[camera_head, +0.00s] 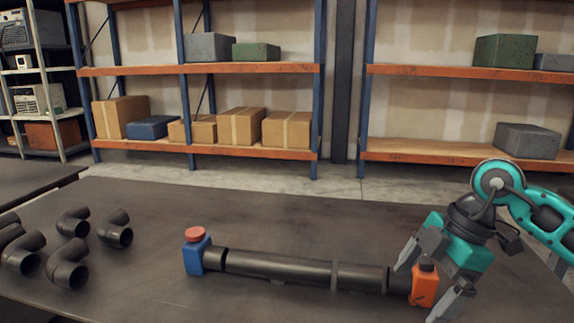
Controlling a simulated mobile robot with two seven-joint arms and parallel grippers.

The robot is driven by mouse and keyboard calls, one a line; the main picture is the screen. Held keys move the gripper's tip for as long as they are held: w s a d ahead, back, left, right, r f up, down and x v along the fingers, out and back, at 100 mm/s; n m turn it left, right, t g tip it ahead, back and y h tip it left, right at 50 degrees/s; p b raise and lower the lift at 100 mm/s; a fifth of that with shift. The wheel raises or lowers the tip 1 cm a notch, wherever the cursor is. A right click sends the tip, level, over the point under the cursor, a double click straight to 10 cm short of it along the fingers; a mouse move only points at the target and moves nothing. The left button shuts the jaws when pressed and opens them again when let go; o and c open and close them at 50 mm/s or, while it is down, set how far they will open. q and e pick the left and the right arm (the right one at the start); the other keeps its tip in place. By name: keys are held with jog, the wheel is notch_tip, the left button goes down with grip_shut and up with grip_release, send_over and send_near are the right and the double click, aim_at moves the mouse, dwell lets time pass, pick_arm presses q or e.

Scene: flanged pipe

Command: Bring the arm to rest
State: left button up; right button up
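A long dark pipe (300,269) lies across the table. A blue fitting (196,257) with a red round cap (195,234) is at its left end. An orange fitting (425,288) with a dark knob on top is at its right end. My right gripper (415,294) comes in from the right, tilted down at the orange fitting. Its two grey fingers are spread wide, one on each side of the fitting; I cannot tell whether either touches it. My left gripper is not in view.
Several dark pipe elbows (68,266) lie at the left of the dark table (290,212). The table behind the pipe is clear. Shelves with cardboard boxes (240,126) and bins stand at the back, beyond a strip of floor.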

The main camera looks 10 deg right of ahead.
jog(key=a+r+n+y, duration=0.2)
jog(key=a+n+y, duration=0.2)
jog(key=a+y, duration=0.7)
jog(key=a+r+m+t+y, duration=0.3)
jog(key=a+r+t+y, duration=0.1)
jog(key=a+r+t, duration=0.4)
jog(key=w+d+f+m+t+h, duration=0.2)
jog(key=d+f+m+t+h, duration=0.3)
jog(key=m+h, duration=0.3)
jog(key=w+d+f+m+t+h, duration=0.2)
jog(key=d+m+t+h, duration=0.45)
jog(key=m+h, duration=0.2)
jog(key=s+d+f+m+g+h, duration=0.3)
jog(key=f+g, duration=0.2)
jog(key=f, duration=0.4)
jog(key=s+f+n+g, duration=0.1)
jog(key=s+f+g, duration=0.55)
jog(key=s, duration=0.35)
jog(key=s+f+n+g, duration=0.1)
jog(key=s+f+g, duration=0.4)
jog(key=s+f, duration=0.4)
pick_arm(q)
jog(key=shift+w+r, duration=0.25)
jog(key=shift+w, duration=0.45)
pick_arm(e)
jog(key=w+a+f+t+y, duration=0.2)
jog(key=w+a+f+t, duration=0.1)
jog(key=w+f+t, duration=0.4)
jog(key=shift+a+f+n, duration=0.35)
jog(key=shift+n, duration=0.1)
